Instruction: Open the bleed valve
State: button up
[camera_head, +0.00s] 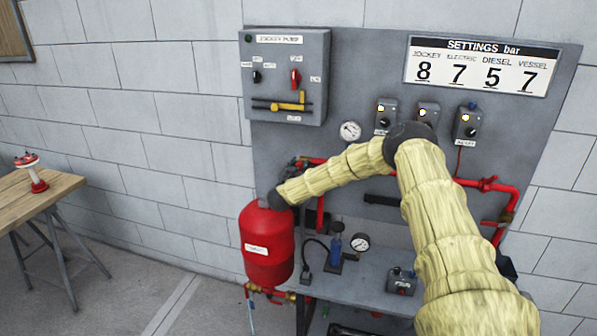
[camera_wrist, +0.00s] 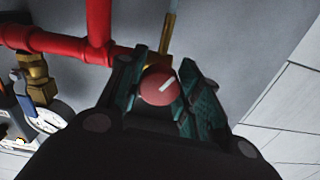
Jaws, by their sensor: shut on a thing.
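A round red knob (camera_wrist: 158,88) with a white pointer line shows in the wrist view; I take it to be the bleed valve's handle. Its white line slants up to the right. My gripper (camera_wrist: 163,60) has its two dark green fingers on either side of the knob, closed on it. A brass fitting and a thin pipe (camera_wrist: 169,28) stand just beyond the fingertips. In the head view my forearm reaches to the left, its dark wrist end just above the red pressure vessel (camera_head: 267,246). The knob and fingers cannot be made out there.
Red pipes (camera_wrist: 60,42) and a gauge (camera_wrist: 48,117) lie close on the left in the wrist view. The head view shows the jockey pump box (camera_head: 286,75), a settings sign (camera_head: 480,66), a grey bench (camera_head: 350,290) and a wooden table (camera_head: 35,197). Floor is free between table and vessel.

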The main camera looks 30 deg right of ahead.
jog(key=shift+d, duration=0.1)
jog(key=o, duration=1)
jog(key=shift+d, duration=0.1)
jog(key=shift+o, duration=0.2)
jog(key=shift+a, duration=0.2)
jog(key=v, duration=1.1)
jog(key=shift+s+a, duration=0.25)
jog(key=shift+s, duration=0.05)
jog(key=shift+f, duration=0.1)
